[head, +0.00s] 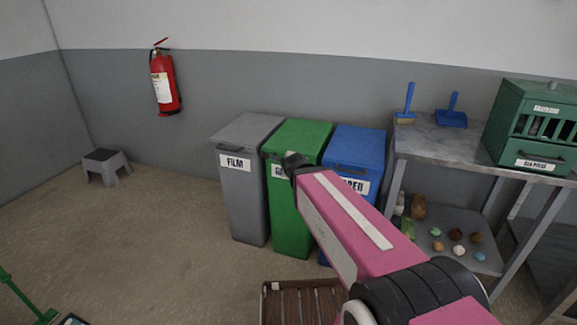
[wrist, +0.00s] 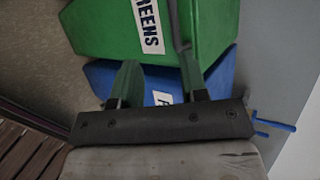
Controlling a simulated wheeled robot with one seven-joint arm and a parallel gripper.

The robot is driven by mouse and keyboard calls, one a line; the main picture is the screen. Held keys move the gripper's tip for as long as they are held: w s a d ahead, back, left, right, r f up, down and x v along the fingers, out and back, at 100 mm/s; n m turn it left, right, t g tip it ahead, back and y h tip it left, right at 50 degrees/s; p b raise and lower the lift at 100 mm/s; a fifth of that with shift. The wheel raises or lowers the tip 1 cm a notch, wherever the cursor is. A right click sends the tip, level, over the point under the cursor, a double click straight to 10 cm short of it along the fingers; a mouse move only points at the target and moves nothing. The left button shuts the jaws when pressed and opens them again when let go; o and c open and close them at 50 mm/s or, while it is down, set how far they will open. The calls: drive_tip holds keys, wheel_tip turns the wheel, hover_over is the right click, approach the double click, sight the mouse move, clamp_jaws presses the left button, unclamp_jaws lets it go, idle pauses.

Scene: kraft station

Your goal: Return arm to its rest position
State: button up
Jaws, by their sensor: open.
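My gripper (wrist: 158,78) shows in the wrist view with its two fingers apart and nothing between them. Beyond the fingers are the green bin (wrist: 105,25) with a GREENS label and the blue bin (wrist: 103,76). In the head view my pink arm reaches from the lower right toward the green bin (head: 305,135) and covers part of it and of the blue bin (head: 355,145). The fingers cannot be made out there.
A grey FILM bin (head: 240,190) stands left of the green one. A metal table (head: 450,143) at right holds a green cabinet (head: 530,125); its lower shelf (head: 470,258) bears several small items. A slatted wooden thing (head: 290,300) is below my arm. The left floor is mostly clear.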

drive_tip(key=s+d+f+n+g, duration=1.1)
drive_tip(key=s+d+f+n, duration=0.2)
drive_tip(key=f+n, duration=0.4)
drive_tip(key=shift+s+d+n+g+h, duration=0.4)
drive_tip(key=shift+s+n, duration=0.4)
drive_tip(key=shift+n, duration=0.8)
drive_tip(key=shift+f, duration=0.1)
